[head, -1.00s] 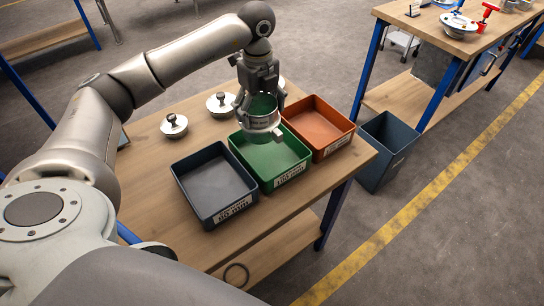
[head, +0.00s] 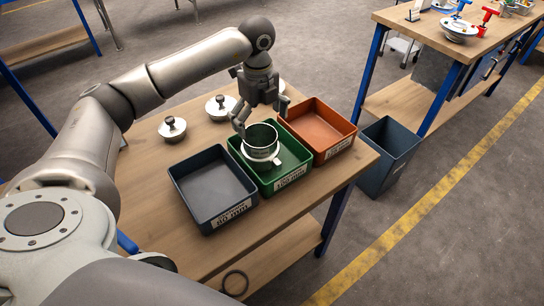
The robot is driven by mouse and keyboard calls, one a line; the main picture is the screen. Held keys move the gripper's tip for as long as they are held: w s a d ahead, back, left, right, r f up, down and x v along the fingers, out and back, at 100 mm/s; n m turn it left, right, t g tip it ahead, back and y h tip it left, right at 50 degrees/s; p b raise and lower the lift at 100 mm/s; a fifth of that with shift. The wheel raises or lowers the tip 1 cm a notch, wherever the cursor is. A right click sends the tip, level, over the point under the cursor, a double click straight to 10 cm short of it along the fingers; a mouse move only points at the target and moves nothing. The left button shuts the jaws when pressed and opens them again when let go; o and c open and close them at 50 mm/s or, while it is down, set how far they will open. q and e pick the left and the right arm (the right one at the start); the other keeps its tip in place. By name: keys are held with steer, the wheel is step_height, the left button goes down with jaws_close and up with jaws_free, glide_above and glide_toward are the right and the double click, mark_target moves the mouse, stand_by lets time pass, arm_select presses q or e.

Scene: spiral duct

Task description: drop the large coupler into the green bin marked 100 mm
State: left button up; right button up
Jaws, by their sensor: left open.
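The large coupler (head: 261,146), a silvery metal ring with a band around it, sits in the green bin (head: 289,172) marked 100 mm, in the middle of the row of three bins. Its far side and the bin floor under it are partly hidden. My left gripper (head: 262,117) is open, just above and behind the coupler, with its fingers spread and nothing held between them. My right gripper is not in view.
A dark grey bin (head: 213,188) marked 80 mm stands left of the green one, an orange bin (head: 318,130) right. Metal caps with black knobs (head: 172,128) stand behind on the wooden table (head: 150,190). A dark waste bin (head: 388,155) stands on the floor at the right.

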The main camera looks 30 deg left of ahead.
arm_select(q)
step_height(320, 180, up, 12)
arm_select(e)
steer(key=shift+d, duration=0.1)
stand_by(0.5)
arm_select(q)
steer(key=shift+r, duration=0.1)
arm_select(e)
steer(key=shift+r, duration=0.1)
